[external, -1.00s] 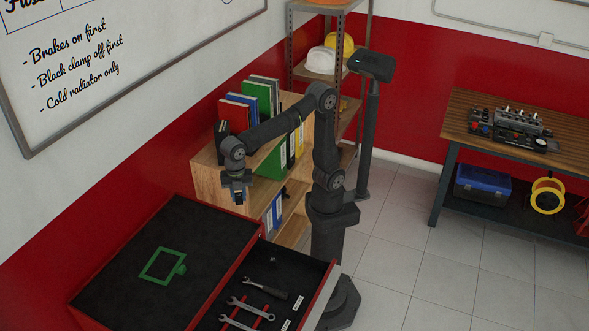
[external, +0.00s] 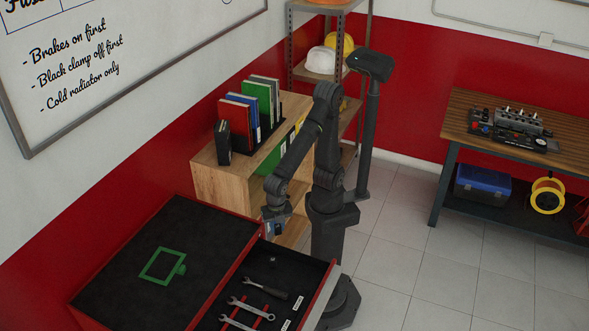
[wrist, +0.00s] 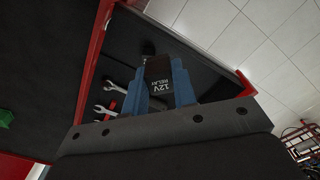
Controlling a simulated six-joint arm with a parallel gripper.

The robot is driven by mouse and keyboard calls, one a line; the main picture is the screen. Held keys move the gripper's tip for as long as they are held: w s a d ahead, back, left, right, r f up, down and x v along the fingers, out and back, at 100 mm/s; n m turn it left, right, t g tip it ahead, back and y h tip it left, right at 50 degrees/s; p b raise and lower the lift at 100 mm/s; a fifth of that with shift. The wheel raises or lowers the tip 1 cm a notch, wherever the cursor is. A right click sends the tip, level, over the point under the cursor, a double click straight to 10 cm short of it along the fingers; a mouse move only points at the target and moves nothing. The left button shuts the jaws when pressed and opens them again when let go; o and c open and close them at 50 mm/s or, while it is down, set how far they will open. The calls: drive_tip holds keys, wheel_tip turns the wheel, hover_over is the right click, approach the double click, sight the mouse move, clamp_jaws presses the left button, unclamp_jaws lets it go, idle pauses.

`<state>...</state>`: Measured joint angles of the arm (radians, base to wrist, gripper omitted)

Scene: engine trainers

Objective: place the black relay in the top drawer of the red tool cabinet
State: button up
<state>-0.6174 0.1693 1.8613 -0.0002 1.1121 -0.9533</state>
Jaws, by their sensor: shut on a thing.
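The black relay (wrist: 158,76), marked 12V RELAY, sits between the blue fingers of my gripper (wrist: 160,84) in the wrist view. My gripper is shut on it. In the external view my gripper (external: 274,228) is low, just above the far end of the open top drawer (external: 309,264). The relay is hard to make out in that view. The drawer of the red tool cabinet (external: 213,292) is pulled out to the right. It holds wrenches (external: 251,307), a dark-handled tool (external: 264,292) and a small dark round item (external: 272,260).
A green frame-shaped thing (external: 160,266) lies on the black cabinet top. Behind are a wooden bookcase (external: 207,176) with binders and a metal shelf with helmets (external: 320,60). A workbench (external: 530,160) stands at the right. The drawer's far end has bare floor.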

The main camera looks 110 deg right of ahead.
sight(280, 234)
drive_tip(key=f, duration=0.1)
drive_tip(key=a+f, duration=0.1)
drive_tip(key=f, duration=0.1)
drive_tip(key=shift+s+a+f, duration=0.15)
drive_tip(key=shift+s+f, duration=0.05)
drive_tip(key=shift+f, duration=0.05)
drive_tip(key=s+a+f, duration=0.1)
drive_tip(key=a+f, duration=0.1)
drive_tip(key=a, duration=0.1)
drive_tip(key=s+a+f, duration=0.1)
drive_tip(key=a+f, duration=0.1)
drive_tip(key=a, duration=0.1)
drive_tip(key=s+a+f, duration=0.1)
drive_tip(key=a+f, duration=0.1)
drive_tip(key=a, duration=0.1)
drive_tip(key=shift+a, duration=0.35)
drive_tip(key=shift+f, duration=2.05)
drive_tip(key=shift+f, duration=0.2)
drive_tip(key=o, duration=1)
drive_tip(key=shift+r, duration=0.1)
